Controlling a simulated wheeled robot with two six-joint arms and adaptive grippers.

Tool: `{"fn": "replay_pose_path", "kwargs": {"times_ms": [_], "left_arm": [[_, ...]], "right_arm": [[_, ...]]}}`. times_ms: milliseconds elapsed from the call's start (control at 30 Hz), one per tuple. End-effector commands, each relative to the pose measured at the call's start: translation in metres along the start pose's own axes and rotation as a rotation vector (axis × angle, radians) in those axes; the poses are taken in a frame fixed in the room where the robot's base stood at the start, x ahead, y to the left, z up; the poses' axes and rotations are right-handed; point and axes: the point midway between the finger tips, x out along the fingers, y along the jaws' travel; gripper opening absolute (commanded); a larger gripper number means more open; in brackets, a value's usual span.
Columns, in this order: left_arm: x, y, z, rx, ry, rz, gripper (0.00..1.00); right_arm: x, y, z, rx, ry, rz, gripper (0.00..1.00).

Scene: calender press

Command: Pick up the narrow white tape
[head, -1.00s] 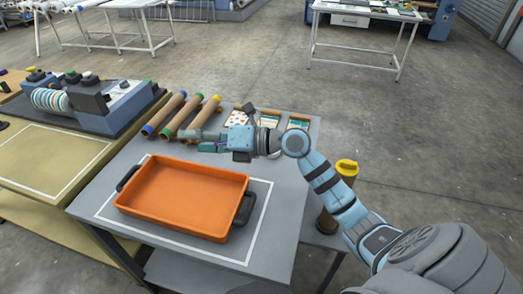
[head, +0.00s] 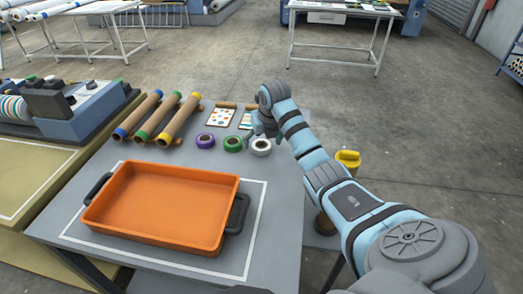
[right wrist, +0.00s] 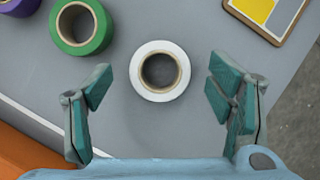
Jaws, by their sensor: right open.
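The white tape (head: 260,146) is a small roll lying flat on the grey table, the rightmost of three rolls in a row. In the right wrist view the white tape (right wrist: 160,71) lies ahead between my fingers, apart from both. My right gripper (right wrist: 160,112) is open and empty, pointing down over the table. In the head view my right gripper (head: 265,125) is partly hidden by its own wrist, just behind the roll. My left gripper is not in view.
A green roll (head: 232,144) and a purple roll (head: 205,141) lie left of the white one. Cards on holders (head: 221,116) stand behind. An orange tray (head: 160,208) fills the table's front. Cardboard tubes (head: 158,117) lie at the back left.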

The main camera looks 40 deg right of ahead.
Motion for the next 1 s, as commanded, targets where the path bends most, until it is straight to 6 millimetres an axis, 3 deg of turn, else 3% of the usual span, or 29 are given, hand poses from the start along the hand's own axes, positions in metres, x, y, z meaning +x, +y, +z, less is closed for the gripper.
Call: {"fn": "replay_pose_path", "kwargs": {"times_ms": [100, 300, 600, 867, 1000], "left_arm": [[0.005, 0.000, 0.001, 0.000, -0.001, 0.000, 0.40], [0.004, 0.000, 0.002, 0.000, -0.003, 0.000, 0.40], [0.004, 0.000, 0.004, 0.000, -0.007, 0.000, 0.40], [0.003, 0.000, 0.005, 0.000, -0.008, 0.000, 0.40], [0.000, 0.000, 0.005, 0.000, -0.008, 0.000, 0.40]], "right_arm": [[0.015, -0.001, -0.002, 0.000, 0.001, -0.001, 0.75], [0.014, -0.001, -0.001, -0.001, 0.000, -0.001, 0.73], [0.014, -0.001, -0.001, -0.001, 0.000, -0.001, 0.28], [0.013, -0.001, 0.000, -0.001, -0.001, -0.001, 0.27], [0.002, -0.001, 0.005, 0.000, -0.003, 0.000, 0.27]]}}
